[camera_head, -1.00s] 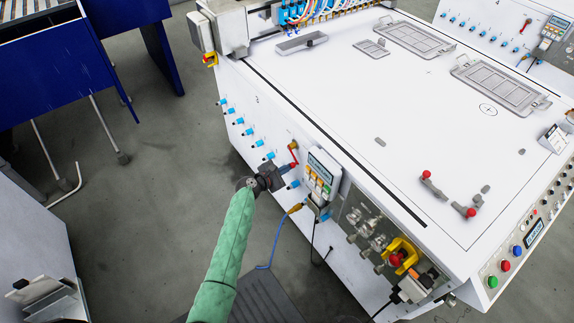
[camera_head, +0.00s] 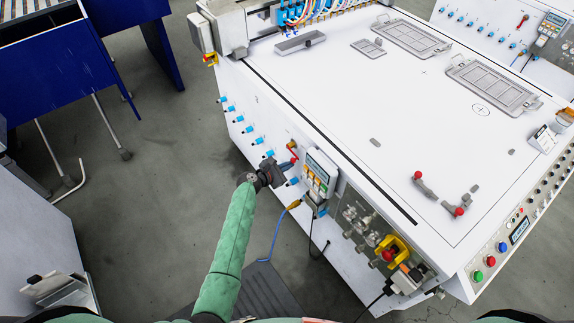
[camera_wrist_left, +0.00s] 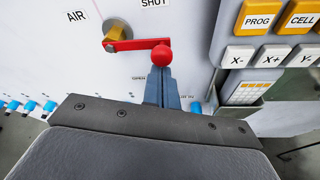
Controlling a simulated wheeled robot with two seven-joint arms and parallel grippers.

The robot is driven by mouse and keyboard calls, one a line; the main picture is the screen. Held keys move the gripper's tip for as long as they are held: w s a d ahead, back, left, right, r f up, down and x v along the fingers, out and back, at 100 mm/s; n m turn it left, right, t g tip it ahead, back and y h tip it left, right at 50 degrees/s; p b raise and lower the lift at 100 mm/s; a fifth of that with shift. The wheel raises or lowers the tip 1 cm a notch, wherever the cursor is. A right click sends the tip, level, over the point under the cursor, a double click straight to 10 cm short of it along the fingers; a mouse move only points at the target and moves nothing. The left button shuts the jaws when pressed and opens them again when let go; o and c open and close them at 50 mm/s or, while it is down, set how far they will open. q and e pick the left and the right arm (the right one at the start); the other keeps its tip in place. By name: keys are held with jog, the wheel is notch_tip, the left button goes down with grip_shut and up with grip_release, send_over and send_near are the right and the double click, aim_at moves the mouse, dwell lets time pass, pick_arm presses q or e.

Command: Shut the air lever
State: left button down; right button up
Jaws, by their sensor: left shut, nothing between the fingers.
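The air lever (camera_head: 294,152) is a red bar with a red ball end on the near side panel of the white machine. In the left wrist view the lever (camera_wrist_left: 140,44) runs level to the right from its brass valve (camera_wrist_left: 117,31). "AIR" is printed left of the valve and "SHUT" above the lever. My left gripper (camera_head: 286,165) is shut and empty. Its blue-grey fingertips (camera_wrist_left: 163,86) are just under the red ball (camera_wrist_left: 162,55), touching or nearly so. My right gripper is out of view.
A keypad pendant (camera_head: 319,175) hangs close to the right of the lever. Several blue fittings (camera_head: 249,129) line the panel to the left. A yellow-and-red switch (camera_head: 391,252) sits further right. Open grey floor (camera_head: 170,180) lies on the left.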

pick_arm(q)
jog(key=shift+r, duration=0.2)
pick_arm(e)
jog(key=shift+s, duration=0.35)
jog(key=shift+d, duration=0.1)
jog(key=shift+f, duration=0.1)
